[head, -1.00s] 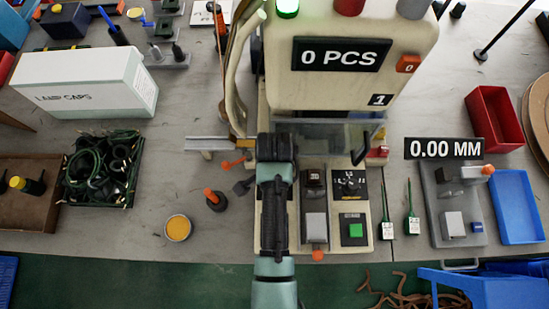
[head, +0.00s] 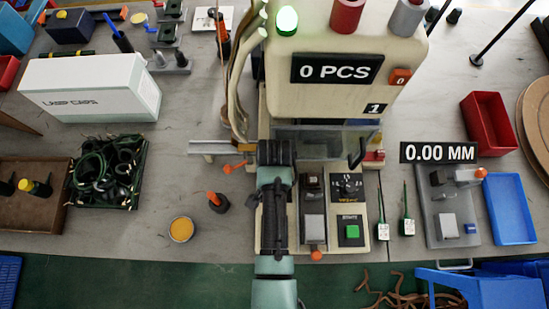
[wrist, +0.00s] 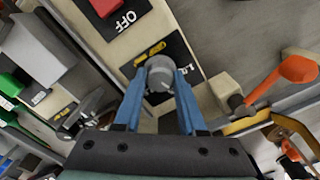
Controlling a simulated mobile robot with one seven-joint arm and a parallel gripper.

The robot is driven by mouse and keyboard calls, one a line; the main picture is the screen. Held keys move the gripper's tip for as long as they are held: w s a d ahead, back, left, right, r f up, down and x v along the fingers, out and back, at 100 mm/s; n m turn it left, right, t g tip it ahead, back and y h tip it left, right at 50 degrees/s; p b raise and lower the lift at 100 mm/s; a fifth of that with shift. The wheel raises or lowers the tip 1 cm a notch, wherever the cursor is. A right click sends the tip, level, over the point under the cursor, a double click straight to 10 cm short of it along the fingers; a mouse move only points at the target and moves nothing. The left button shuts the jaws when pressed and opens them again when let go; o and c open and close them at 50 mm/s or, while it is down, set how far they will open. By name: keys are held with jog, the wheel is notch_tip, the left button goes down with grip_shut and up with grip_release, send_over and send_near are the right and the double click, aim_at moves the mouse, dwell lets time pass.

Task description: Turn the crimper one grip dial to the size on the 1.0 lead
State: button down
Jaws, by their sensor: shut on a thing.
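My gripper (wrist: 159,98) has its blue fingers shut on the sides of a round grey dial (wrist: 161,72). The dial sits on a black plate with yellow lettering and a white number that is partly covered. In the head view my arm hides the fingers and this dial at the left front of the cream crimper (head: 335,100). A second dial (head: 347,186) on a black plate at the right of the machine's front is uncovered. Two leads with white tags, a left one (head: 383,230) and a right one (head: 407,227), lie right of the machine; their tags are too small to read.
An orange-handled lever (wrist: 280,80) stands close right of the dial in the wrist view. A red OFF switch (wrist: 104,6) is nearby. A grey gauge with an orange knob (head: 440,205) and a blue tray (head: 510,208) stand at the right.

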jog(key=n+p, duration=0.2)
jog(key=n, duration=0.2)
jog(key=shift+r, duration=0.15)
jog(key=shift+n+p, duration=0.45)
jog(key=shift+n, duration=1.25)
jog(key=shift+c, duration=2.4)
grip_release()
notch_tip(320, 180, up, 13)
